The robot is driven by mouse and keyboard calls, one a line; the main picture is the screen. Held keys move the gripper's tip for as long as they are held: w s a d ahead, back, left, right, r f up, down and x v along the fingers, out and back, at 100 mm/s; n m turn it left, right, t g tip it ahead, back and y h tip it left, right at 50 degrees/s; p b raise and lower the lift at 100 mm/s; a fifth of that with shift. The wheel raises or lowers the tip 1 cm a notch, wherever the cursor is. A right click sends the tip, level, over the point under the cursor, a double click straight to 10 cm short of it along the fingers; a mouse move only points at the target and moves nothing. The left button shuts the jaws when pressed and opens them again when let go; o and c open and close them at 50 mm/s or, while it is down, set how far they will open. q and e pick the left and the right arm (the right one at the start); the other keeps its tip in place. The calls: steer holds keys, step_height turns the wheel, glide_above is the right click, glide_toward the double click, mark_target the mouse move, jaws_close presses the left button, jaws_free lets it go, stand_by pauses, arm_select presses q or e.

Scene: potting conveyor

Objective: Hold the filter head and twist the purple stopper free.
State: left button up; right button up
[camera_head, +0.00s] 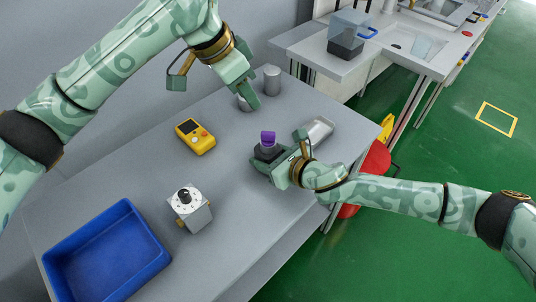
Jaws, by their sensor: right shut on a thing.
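The purple stopper (267,137) sits on top of the dark filter head (267,153), which stands upright on the grey table. My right gripper (265,168) is low at the table and shut on the filter head from the front right, hiding its lower part. My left gripper (252,99) is above and behind the stopper, pointing down and apart from it. Its fingertips are seen side-on, so their opening does not show clearly.
Two metal cylinders (272,80) stand near my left gripper. A yellow meter (195,136), a white box with a black knob (189,209) and a blue bin (108,255) are to the left. A red container (376,160) is beyond the table edge.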

mark_target(268, 132)
arm_select(q)
steer(key=d+f+m, duration=0.1)
steer(key=f+m, duration=0.1)
steer(key=f, duration=0.1)
steer(key=d+f+m+g, duration=0.1)
steer(key=f+m, duration=0.2)
steer(key=d+f+m+g+h, duration=0.1)
steer(key=f+m, duration=0.1)
steer(key=f, duration=0.1)
steer(key=shift+w, duration=0.1)
stand_by(0.3)
jaws_close()
